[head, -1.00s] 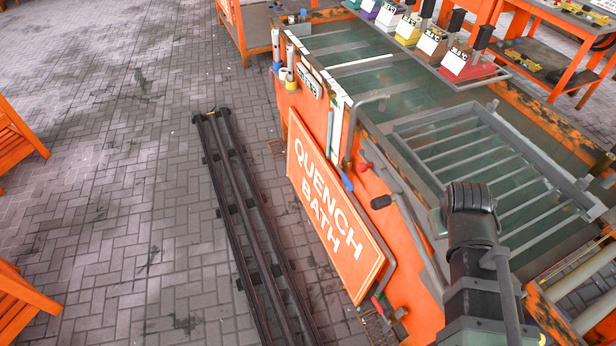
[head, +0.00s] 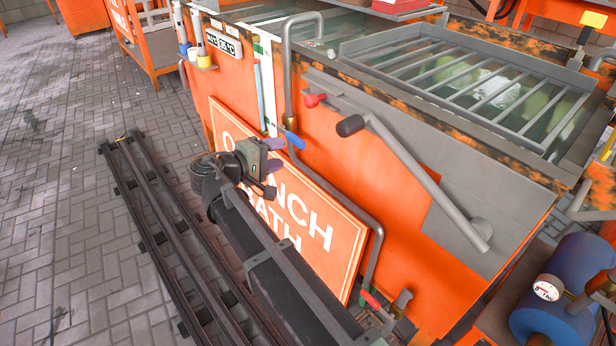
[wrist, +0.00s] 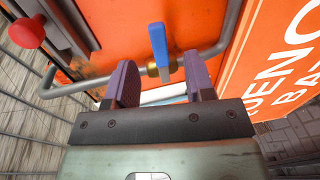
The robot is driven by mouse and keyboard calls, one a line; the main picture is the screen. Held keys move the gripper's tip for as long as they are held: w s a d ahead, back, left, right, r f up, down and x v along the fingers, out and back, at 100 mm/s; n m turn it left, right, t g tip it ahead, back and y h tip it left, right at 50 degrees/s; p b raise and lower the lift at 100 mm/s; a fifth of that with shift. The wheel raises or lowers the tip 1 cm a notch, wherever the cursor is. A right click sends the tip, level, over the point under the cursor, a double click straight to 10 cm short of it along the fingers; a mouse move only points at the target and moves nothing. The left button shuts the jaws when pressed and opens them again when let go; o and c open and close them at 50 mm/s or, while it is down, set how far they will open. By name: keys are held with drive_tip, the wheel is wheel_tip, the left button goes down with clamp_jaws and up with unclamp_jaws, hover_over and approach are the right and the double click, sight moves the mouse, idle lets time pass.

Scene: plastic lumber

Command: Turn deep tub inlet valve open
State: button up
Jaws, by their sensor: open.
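A valve with a blue lever (head: 294,140) sits on the grey pipe at the orange tub's side, just above the sign. In the wrist view the blue lever (wrist: 158,45) rises from a brass body (wrist: 162,68) and stands across the pipe. My gripper (head: 276,156) is just left of the lever in the head view. In the wrist view my gripper (wrist: 161,82) is open, with its purple fingers apart on either side of the brass body. Nothing is held. I cannot tell whether a finger touches the valve.
The quench bath sign (head: 335,235) lies close beside my gripper. A red knob (head: 313,100) and a black-tipped grey lever (head: 400,155) are on the tub to the right. A red-handled valve (head: 370,299) is low by the floor. Black rails (head: 165,225) run along the paving.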

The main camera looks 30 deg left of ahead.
sight(293, 142)
drive_tip(key=w, duration=0.3)
drive_tip(key=w+t+b, duration=0.1)
drive_tip(key=w, duration=0.3)
drive_tip(key=w+f+t+h, duration=0.1)
drive_tip(key=w, duration=0.2)
drive_tip(key=shift+w+d+f+m, duration=0.1)
drive_tip(key=shift+w+d+m, duration=0.05)
drive_tip(key=shift+d+m, duration=0.15)
clamp_jaws()
